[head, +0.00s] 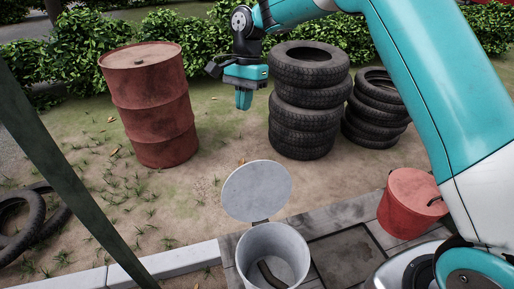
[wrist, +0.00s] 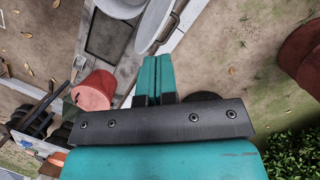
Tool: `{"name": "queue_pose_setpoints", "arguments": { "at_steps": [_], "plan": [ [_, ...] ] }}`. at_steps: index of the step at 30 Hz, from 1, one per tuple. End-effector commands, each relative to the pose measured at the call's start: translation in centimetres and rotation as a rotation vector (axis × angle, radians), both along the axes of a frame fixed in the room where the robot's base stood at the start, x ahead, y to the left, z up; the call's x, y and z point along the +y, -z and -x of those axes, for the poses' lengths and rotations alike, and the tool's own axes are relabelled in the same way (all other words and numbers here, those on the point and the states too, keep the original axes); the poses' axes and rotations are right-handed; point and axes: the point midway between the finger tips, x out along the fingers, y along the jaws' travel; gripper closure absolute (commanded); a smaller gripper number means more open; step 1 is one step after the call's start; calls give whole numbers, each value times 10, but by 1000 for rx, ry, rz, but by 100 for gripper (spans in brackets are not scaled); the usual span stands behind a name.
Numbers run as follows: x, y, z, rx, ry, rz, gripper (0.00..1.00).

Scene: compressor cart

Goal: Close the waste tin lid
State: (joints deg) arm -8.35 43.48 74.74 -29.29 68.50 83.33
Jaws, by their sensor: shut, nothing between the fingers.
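The waste tin (head: 271,255) is a pale grey round bin at the bottom centre of the head view, with a dark curved object inside. Its round lid (head: 257,191) stands open, tilted up from the hinge on the tin's far side. My gripper (head: 243,101) is shut and empty, pointing down, above and beyond the lid and apart from it. In the wrist view my gripper's teal fingers (wrist: 155,62) are together. The lid (wrist: 160,30) shows edge-on just past the fingertips, and part of the tin (wrist: 122,6) shows at the top edge.
A red bucket (head: 408,203) stands right of the tin, under my arm. A rusty red barrel (head: 151,104) is at the left, and stacked tyres (head: 306,98) stand right of my gripper. A dark slanted post (head: 62,170) crosses the left. Bare ground lies between barrel and lid.

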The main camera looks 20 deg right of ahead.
Motion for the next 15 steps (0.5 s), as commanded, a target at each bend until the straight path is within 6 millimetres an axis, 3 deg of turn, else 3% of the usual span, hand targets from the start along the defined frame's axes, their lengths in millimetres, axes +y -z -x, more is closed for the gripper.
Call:
{"name": "queue_pose_setpoints", "arguments": {
  "at_steps": [3,6,10,15],
  "plan": [
    [-14,30,-41,76,260,95,100],
    [-27,58,-62,122,459,172,100],
    [-39,87,-74,159,649,249,100],
    [-46,105,-79,174,760,293,100]
  ]
}}
